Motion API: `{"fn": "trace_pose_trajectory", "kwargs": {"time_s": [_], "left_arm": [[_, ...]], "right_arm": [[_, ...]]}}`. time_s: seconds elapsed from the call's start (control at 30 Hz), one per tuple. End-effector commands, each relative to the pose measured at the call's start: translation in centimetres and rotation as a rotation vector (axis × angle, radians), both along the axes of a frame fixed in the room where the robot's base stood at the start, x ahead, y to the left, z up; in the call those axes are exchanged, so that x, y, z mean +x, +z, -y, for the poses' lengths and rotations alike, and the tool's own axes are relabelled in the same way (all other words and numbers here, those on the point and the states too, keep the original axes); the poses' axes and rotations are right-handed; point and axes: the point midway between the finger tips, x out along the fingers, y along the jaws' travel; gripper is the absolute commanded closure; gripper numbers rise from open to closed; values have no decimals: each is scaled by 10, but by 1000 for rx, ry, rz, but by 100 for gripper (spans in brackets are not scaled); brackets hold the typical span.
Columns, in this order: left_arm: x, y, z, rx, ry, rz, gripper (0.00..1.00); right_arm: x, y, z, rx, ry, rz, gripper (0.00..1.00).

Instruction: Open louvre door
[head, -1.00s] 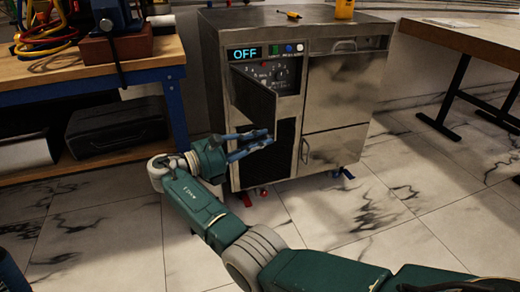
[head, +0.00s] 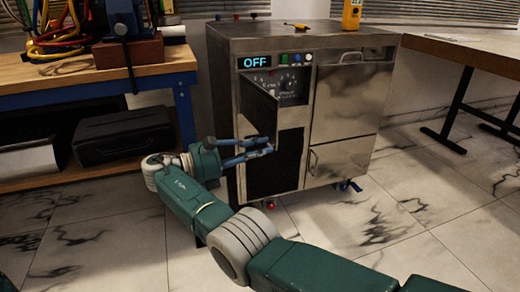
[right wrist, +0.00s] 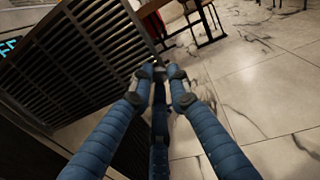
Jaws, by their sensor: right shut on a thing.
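The louvre door (head: 258,108) is a dark slatted panel on the left front of a steel cabinet (head: 345,95). It stands partly open, angled out, with a dark opening visible behind and below it. My right gripper (head: 268,150) is at the door's lower free edge and shut on it. In the right wrist view the slatted door (right wrist: 95,55) fills the upper left, and the fingertips (right wrist: 160,73) close together at its edge. The exact contact is small and partly hidden by the fingers. My left gripper is not in view.
The cabinet carries a display reading OFF (head: 258,62), a dial (head: 262,86) and coloured buttons. A workbench (head: 80,82) stands left, a table (head: 470,50) right. Marble floor in front is clear.

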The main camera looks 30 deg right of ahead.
Motion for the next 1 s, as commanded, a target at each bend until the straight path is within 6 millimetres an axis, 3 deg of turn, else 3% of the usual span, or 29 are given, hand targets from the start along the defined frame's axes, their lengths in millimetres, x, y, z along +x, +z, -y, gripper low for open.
{"fn": "trace_pose_trajectory", "kwargs": {"time_s": [0.07, 0.1, 0.2, 0.57, 1.0], "left_arm": [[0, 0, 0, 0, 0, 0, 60], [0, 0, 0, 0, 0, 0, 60], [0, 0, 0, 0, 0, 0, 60], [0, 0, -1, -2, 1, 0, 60], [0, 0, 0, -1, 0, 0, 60]], "right_arm": [[0, -1, 0, 2, 0, -2, 100], [0, -1, 0, 2, 0, -2, 80], [0, -1, 0, 2, 0, -1, 65], [0, 6, 0, 1, 0, 3, 65], [0, 84, 0, 1, 0, 3, 65]]}}
